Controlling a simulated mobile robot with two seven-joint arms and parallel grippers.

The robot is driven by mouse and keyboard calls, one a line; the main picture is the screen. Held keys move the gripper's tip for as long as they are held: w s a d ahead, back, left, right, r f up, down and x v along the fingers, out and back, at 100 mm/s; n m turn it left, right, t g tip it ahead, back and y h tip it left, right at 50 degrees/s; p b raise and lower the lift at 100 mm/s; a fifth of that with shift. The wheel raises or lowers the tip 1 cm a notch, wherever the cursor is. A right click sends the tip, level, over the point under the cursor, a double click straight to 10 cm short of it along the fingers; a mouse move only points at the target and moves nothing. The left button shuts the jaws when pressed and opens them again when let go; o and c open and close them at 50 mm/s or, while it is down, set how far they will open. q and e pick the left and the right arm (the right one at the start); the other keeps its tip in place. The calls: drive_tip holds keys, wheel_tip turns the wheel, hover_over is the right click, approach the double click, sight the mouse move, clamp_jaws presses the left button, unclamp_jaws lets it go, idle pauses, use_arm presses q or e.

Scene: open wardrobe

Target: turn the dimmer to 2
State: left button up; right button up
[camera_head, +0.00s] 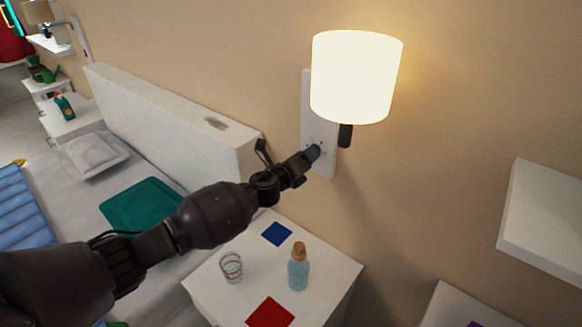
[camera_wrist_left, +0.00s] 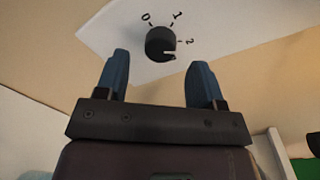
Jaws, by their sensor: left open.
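The dimmer is a dark round knob (camera_wrist_left: 159,43) on a white wall plate (camera_wrist_left: 110,32), with the marks 0, 1 and 2 around it. A pale notch shows at the knob's lower right, on the side of the 2 and below that mark. My left gripper (camera_wrist_left: 159,78) is open, with its two blue fingers spread to either side below the knob and nothing between them. In the head view my left gripper (camera_head: 313,153) is at the lower part of the wall plate (camera_head: 306,95) under the lit lamp, and covers the knob. My right gripper is not in view.
The lit lamp shade (camera_head: 355,77) is just above my left gripper. Below, a white bedside table (camera_head: 330,268) holds a glass (camera_head: 231,268), a corked bottle (camera_head: 298,270), and blue and red squares. A white shelf (camera_head: 545,215) juts out at right. The bed headboard (camera_head: 170,115) is at left.

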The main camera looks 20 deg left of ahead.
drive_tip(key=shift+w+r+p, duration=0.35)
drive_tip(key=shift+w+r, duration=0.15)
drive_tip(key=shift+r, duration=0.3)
use_arm(q)
drive_tip(key=v, duration=0.8)
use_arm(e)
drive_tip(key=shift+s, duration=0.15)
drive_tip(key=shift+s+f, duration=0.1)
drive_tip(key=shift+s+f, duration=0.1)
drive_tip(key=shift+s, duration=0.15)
